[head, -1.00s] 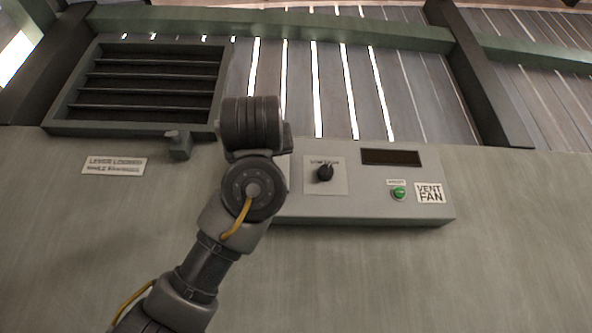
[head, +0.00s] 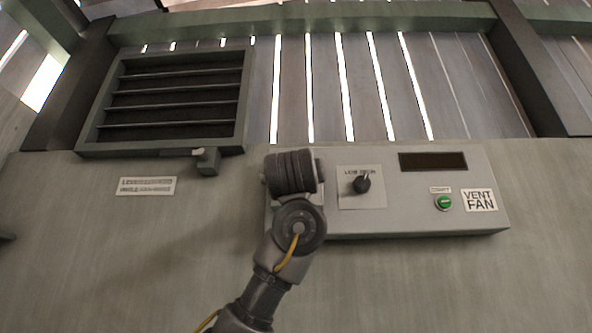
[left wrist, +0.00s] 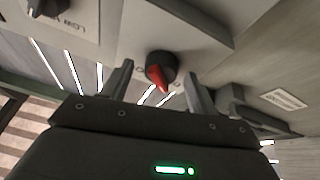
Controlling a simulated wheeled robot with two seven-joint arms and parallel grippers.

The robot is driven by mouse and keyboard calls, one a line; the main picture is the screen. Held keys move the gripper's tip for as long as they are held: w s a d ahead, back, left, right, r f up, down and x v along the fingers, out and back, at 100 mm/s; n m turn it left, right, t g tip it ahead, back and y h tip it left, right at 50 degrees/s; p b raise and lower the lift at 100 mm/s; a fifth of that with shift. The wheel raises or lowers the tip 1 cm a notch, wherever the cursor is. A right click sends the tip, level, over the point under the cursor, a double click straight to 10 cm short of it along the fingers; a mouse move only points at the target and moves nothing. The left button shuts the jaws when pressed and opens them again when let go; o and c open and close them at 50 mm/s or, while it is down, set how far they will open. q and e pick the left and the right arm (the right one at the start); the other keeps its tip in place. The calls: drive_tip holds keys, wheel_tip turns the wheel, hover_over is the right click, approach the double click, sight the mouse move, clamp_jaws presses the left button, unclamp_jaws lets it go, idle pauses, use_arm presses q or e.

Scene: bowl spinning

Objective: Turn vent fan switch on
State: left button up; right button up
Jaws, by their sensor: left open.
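The vent fan control box (head: 420,220) is a light grey panel with a "VENT FAN" label (head: 481,200) at its right end. My left arm hides the box's left end in the head view. In the left wrist view, a round black knob with a red pointer (left wrist: 159,73) sits on the panel face. My left gripper (left wrist: 160,82) is open, with one finger at each side of this knob in the picture. I cannot tell whether the fingers touch it. In the head view the left fingers are hidden behind my wrist. My right gripper is not in view.
A black LOW–HIGH knob (head: 362,184) is just right of my wrist; it also shows in the left wrist view (left wrist: 48,5). A green button (head: 443,203) and a dark display (head: 432,162) are farther right. A louvred vent (head: 175,100) with a latch (head: 207,160) is up left.

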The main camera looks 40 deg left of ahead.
use_arm(q)
drive_tip(key=shift+a, duration=0.1)
drive_tip(key=c, duration=1)
drive_tip(key=shift+m+t+h, duration=0.3)
drive_tip(key=shift+s+a+r+m+h+b, duration=0.15)
drive_tip(key=shift+m+h, duration=1.25)
drive_tip(key=shift+m, duration=2.2)
drive_tip(key=shift+a+r+m+h+b, duration=0.15)
drive_tip(key=shift+m+h, duration=1.25)
drive_tip(key=shift+m, duration=2.2)
drive_tip(key=shift+s+a+r+m+h+b, duration=0.2)
drive_tip(key=shift+m+h, duration=1.2)
drive_tip(key=shift+m, duration=2.2)
drive_tip(key=shift+w+d+g, duration=0.1)
drive_tip(key=shift+g, duration=0.3)
